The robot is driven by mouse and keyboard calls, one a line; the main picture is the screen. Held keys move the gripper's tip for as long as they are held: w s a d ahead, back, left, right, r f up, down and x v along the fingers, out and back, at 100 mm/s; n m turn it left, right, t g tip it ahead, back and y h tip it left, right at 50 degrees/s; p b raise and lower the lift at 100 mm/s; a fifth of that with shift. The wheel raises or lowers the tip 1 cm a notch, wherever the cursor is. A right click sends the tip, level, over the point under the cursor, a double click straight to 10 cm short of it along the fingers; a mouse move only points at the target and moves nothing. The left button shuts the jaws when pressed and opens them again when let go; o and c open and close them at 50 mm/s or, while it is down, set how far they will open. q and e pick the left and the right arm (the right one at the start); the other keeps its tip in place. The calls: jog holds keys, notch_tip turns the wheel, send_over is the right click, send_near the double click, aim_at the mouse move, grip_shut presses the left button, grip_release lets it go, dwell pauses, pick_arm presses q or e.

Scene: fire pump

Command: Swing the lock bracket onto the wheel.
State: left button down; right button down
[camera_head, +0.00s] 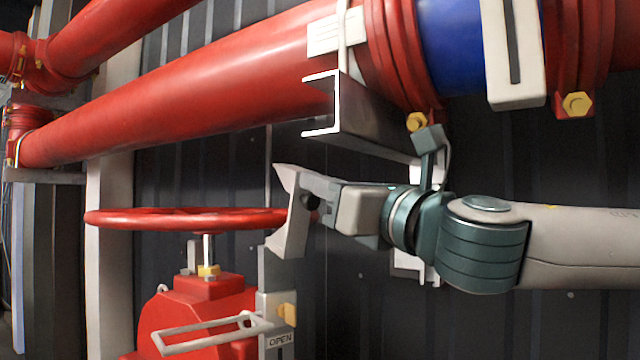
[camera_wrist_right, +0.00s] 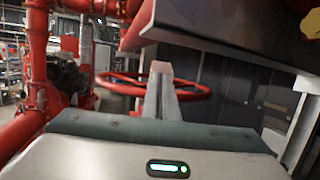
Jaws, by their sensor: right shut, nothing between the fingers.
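The red handwheel (camera_head: 165,219) lies level on its stem above a red valve body (camera_head: 190,306) in the head view. The lock bracket, a pale elongated loop (camera_head: 190,346), is hinged by the OPEN plate (camera_head: 279,341) and sticks out to the left, below the wheel and apart from its rim. My right gripper (camera_head: 292,213) is shut and empty at the wheel's right edge, above the bracket; it hides part of the rim. In the right wrist view the closed fingers (camera_wrist_right: 163,92) stand in front of the wheel (camera_wrist_right: 192,91). The bracket cannot be made out there. My left gripper is not in view.
A thick red pipe (camera_head: 190,98) runs above the wheel. A metal channel beam (camera_head: 365,128) hangs just above my right gripper. A pale post (camera_head: 109,255) stands to the left, and a dark ribbed wall (camera_head: 440,330) lies behind. There is free space left of the bracket.

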aim_at(290, 166)
jog(key=shift+r, duration=0.1)
jog(key=w+a+r+p, duration=0.1)
jog(key=w, duration=0.1)
jog(key=w+a+r+p, duration=0.3)
jog(key=w+r, duration=0.1)
jog(key=shift+w+a+r, duration=0.1)
jog(key=shift+a+r, duration=0.05)
jog(key=shift+a, duration=0.1)
jog(key=shift+p+x, duration=0.55)
jog(key=shift+x, duration=0.75)
